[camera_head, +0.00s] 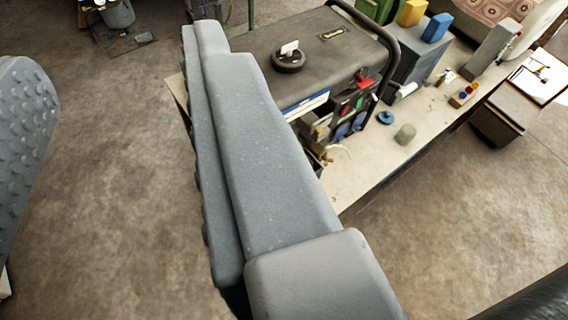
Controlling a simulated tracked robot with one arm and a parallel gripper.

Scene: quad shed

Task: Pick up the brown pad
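My gripper (118,62) is open, with a wide gap between its two grey fingers. One bumpy finger shows at the left edge, and the other, large and close, crosses the middle of the view. I cannot pick out the brown pad for certain. A brown box-like thing (503,114) is at the right, beyond the bench and well away from my gripper. My right finger hides part of the bench and the floor.
A pale bench (362,172) runs up to the right, holding a dark case (312,48), a round green lump (405,133), a blue disc (386,118) and coloured blocks (436,27). A bucket (118,13) stands at the top left. Floor is clear at left and lower right.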

